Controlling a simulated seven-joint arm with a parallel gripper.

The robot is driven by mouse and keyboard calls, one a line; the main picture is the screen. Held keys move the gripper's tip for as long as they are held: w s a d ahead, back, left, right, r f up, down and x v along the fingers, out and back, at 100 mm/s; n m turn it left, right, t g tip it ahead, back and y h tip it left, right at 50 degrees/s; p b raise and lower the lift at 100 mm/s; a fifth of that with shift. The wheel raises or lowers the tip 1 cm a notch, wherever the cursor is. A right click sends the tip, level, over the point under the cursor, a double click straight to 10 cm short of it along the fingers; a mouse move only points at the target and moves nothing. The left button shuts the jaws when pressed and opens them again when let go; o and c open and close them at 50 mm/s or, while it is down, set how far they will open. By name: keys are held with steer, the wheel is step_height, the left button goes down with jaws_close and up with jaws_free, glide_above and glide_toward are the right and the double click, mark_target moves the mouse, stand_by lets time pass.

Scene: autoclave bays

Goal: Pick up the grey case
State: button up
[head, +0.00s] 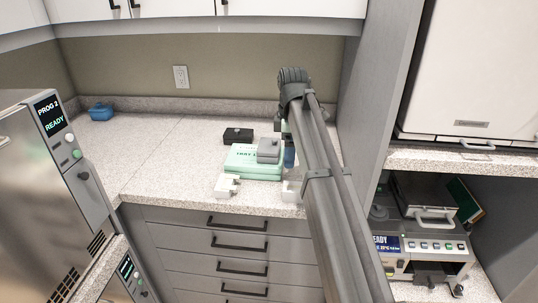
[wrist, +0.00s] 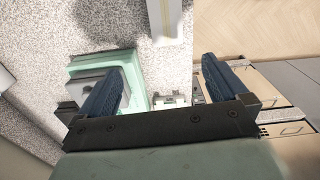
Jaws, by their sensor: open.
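The grey case (head: 268,150) is a small box lying on top of a mint-green box (head: 240,158) on the counter. In the wrist view the grey case (wrist: 88,86) is at left, partly hidden behind my left finger, with the green box (wrist: 130,68) around it. My gripper (wrist: 163,66) is open, its two dark blue fingers apart with no object held between them. In the head view a blue finger (head: 289,156) shows just right of the case, and my arm hides most of the gripper. I cannot tell whether the finger touches the case.
A black box (head: 238,135) sits behind the green box. White blocks (head: 226,186) and (head: 291,191) stand near the counter's front edge. A blue container (head: 100,112) is at the back left. A grey partition (head: 368,100) rises to the right. The counter's left part is clear.

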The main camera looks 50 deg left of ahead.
steer(key=w+a+r+m, duration=0.1)
steer(key=a+r, duration=0.3)
steer(key=a, duration=0.5)
step_height(320, 180, up, 2)
steer(key=m, duration=1.7)
glide_above(269, 144)
steer(key=d, duration=0.1)
steer(key=shift+m, duration=0.3)
step_height(269, 144, down, 8)
steer(key=shift+s+r, duration=0.1)
steer(key=shift+s, duration=0.05)
steer(key=shift+a+f, duration=0.25)
steer(key=shift+f, duration=1.3)
steer(key=shift+a+f, duration=0.2)
steer(key=shift+f, duration=1.3)
steer(key=c, duration=1.1)
steer(key=shift+r, duration=0.15)
steer(key=shift+c, duration=0.2)
